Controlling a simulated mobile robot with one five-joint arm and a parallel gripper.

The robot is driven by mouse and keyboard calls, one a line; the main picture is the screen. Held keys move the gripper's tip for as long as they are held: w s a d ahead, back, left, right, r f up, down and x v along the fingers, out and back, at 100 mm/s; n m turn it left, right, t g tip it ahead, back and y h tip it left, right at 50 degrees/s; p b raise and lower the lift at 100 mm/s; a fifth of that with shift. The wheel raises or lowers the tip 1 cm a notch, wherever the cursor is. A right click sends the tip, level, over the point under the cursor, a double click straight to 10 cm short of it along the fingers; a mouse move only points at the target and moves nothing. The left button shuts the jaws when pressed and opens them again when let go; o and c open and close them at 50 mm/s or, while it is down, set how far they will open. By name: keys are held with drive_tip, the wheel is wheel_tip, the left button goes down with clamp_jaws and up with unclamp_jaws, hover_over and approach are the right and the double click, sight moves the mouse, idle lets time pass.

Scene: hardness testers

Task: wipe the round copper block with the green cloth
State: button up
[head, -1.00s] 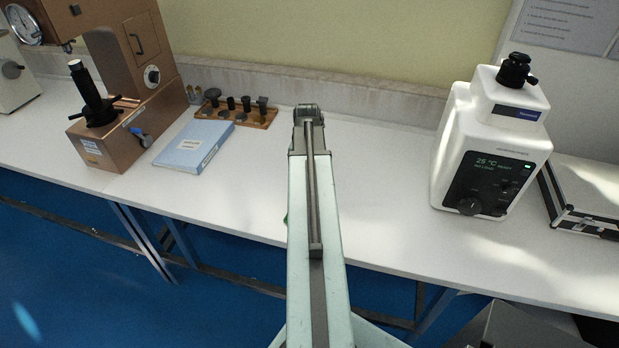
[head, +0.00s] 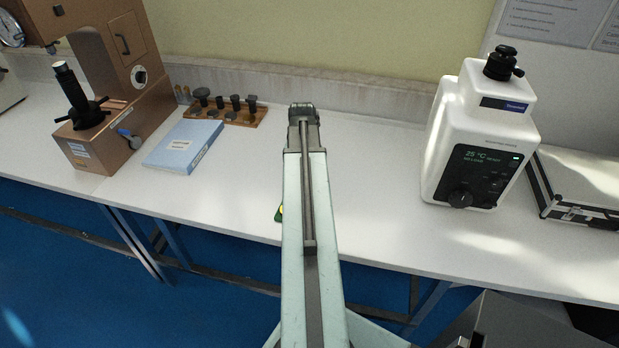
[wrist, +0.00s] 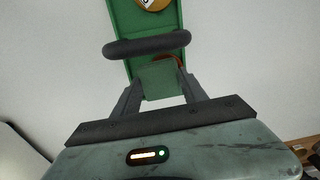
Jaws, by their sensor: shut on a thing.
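In the wrist view my gripper (wrist: 162,77) is shut on the green cloth (wrist: 160,84), a small folded piece between the fingertips. Just beyond it lies a long green tray-like piece (wrist: 120,22). A thin reddish-brown curved edge (wrist: 178,61) shows behind the cloth; it may be the round copper block, mostly hidden. A gold-coloured disc (wrist: 153,3) lies farther up the green piece, cut off by the frame. I cannot tell whether the cloth touches the copper. In the head view my arm hides the gripper, and only a green and yellow bit (head: 279,214) shows beside it.
A dark rounded bar (wrist: 147,44) crosses the green piece. On the bench (head: 380,190) stand a brown tester (head: 110,135), a blue book (head: 183,146), a wooden rack (head: 245,115), a white instrument (head: 475,140) and a silver case (head: 580,185).

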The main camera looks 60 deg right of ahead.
drive_tip(key=shift+w+a, duration=0.15)
drive_tip(key=shift+w, duration=0.9)
wheel_tip(320, 180, up, 6)
drive_tip(key=p, duration=0.6)
wheel_tip(320, 180, up, 3)
drive_tip(key=p, duration=0.3)
drive_tip(key=shift+r, duration=0.1)
drive_tip(key=shift+s, duration=0.1)
